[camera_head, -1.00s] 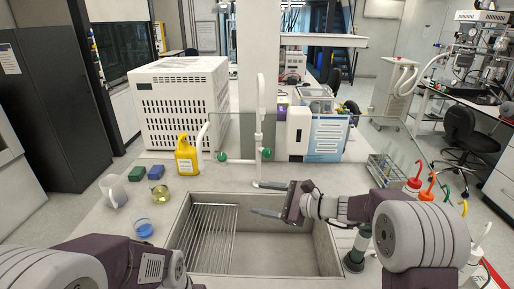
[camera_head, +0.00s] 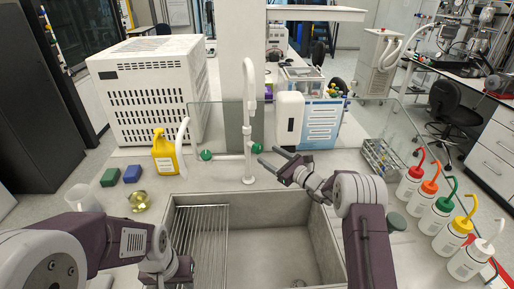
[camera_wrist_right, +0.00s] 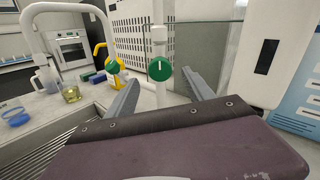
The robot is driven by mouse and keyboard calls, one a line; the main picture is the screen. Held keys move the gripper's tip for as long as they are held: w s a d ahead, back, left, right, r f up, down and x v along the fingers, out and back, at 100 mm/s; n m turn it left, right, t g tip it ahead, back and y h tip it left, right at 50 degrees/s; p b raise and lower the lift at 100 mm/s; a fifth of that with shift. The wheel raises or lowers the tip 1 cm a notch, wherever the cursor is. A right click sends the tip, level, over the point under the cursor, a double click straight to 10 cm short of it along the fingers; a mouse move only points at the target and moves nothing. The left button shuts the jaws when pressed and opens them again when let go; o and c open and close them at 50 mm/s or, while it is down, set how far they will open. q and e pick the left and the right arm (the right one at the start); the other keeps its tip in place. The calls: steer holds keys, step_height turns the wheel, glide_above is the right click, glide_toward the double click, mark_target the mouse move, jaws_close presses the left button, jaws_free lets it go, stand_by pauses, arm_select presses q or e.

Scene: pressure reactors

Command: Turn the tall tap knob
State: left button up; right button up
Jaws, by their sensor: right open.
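The tall white tap (camera_head: 249,110) stands behind the sink, with a green knob (camera_head: 256,148) low on the right side of its post. In the right wrist view the knob (camera_wrist_right: 162,74) faces me with a white mark on it. My right gripper (camera_head: 268,156) is open and empty, its fingertips just right of the knob. In the wrist view its fingers lie left and right of the knob, which appears beyond their tips; I see no contact. My left gripper (camera_head: 178,270) is low at the left over the sink; its fingers are not discernible.
A shorter tap with another green knob (camera_head: 206,155) stands to the left, near a yellow bottle (camera_head: 164,152). The sink (camera_head: 280,240) is below, with a rack (camera_head: 200,245). A white dispenser (camera_head: 289,120) and glass panel stand behind; several wash bottles (camera_head: 433,212) are at right.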

mark_target(260, 150)
steer(key=p+x, duration=0.1)
steer(key=x, duration=0.5)
steer(key=shift+w+a, duration=0.3)
steer(key=shift+w, duration=0.05)
steer(key=shift+w+a+f, duration=0.1)
steer(key=shift+w+a, duration=0.1)
steer(key=shift+w, duration=0.2)
steer(key=shift+s, duration=0.1)
jaws_close()
arm_select(q)
step_height(260, 150, down, 4)
steer(key=b, duration=0.5)
steer(key=shift+w+f, duration=0.1)
steer(key=shift+w, duration=0.05)
arm_select(e)
steer(key=shift+f+n, duration=0.3)
steer(key=shift+n, duration=0.7)
arm_select(q)
steer(key=shift+f+b, duration=0.5)
steer(key=shift+b, duration=0.25)
arm_select(e)
steer(key=shift+r+n, duration=0.25)
steer(key=shift+n, duration=0.15)
arm_select(q)
steer(key=shift+r, duration=0.15)
arm_select(e)
steer(key=shift+r, duration=0.1)
